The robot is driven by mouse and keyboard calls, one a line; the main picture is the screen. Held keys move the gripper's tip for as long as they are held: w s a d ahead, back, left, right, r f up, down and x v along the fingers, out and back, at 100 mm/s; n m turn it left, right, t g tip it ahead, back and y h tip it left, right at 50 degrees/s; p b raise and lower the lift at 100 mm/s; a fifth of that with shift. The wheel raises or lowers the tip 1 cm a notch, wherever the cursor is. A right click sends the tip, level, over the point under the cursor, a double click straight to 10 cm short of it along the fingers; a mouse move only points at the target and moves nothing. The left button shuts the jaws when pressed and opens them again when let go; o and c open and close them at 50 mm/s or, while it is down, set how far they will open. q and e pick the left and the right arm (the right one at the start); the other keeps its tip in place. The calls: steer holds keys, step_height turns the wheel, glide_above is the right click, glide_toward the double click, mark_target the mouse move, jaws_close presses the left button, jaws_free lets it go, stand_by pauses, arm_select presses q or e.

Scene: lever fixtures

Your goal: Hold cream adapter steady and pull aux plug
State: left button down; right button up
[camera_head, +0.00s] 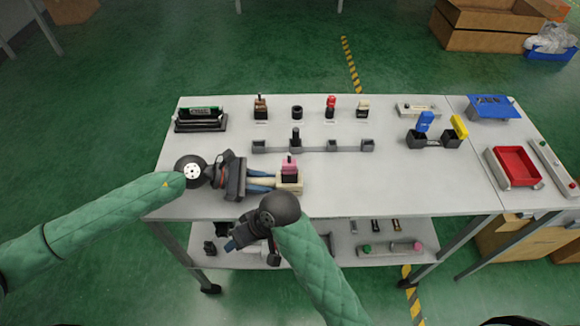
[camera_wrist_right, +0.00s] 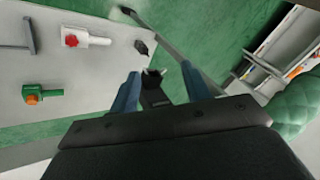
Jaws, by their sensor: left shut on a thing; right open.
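The cream adapter (camera_head: 291,187) lies near the front edge of the white table, with a pink plug (camera_head: 289,168) with a dark tip upright in it. I take this pink piece to be the aux plug; no label is readable. My left gripper (camera_head: 271,182) comes from the left and is shut on the adapter's cream left end, between its blue fingers. My right gripper (camera_head: 231,243) is at the table's front edge, left of and nearer than the adapter, apart from it. In the right wrist view its blue fingers (camera_wrist_right: 160,86) are open; a small black piece shows between or beyond them.
A grey rail (camera_head: 318,148) with a black peg lies behind the adapter. Several small fixtures stand along the back. Blue and yellow levers (camera_head: 432,138) and a red tray (camera_head: 514,167) are at the right. A lower shelf (camera_head: 345,245) holds more parts.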

steer(key=w+a+r+n, duration=0.3)
steer(key=r, duration=0.7)
steer(key=n+h, duration=0.8)
glide_toward(289, 162)
steer(key=shift+w+d+f, duration=0.15)
steer(key=shift+d+f, duration=0.05)
steer(key=shift+f, duration=1.7)
steer(key=shift+w+d+f, duration=0.1)
steer(key=shift+d+f, duration=0.15)
steer(key=shift+f, duration=1.6)
steer(key=shift+w+d+f, duration=0.15)
steer(key=shift+d+f, duration=0.05)
steer(key=shift+f, duration=1.7)
steer(key=c, duration=0.9)
steer(key=o, duration=0.9)
steer(key=shift+r, duration=0.1)
step_height(289, 162, up, 12)
steer(key=a, duration=0.1)
steer(key=shift+a, duration=0.25)
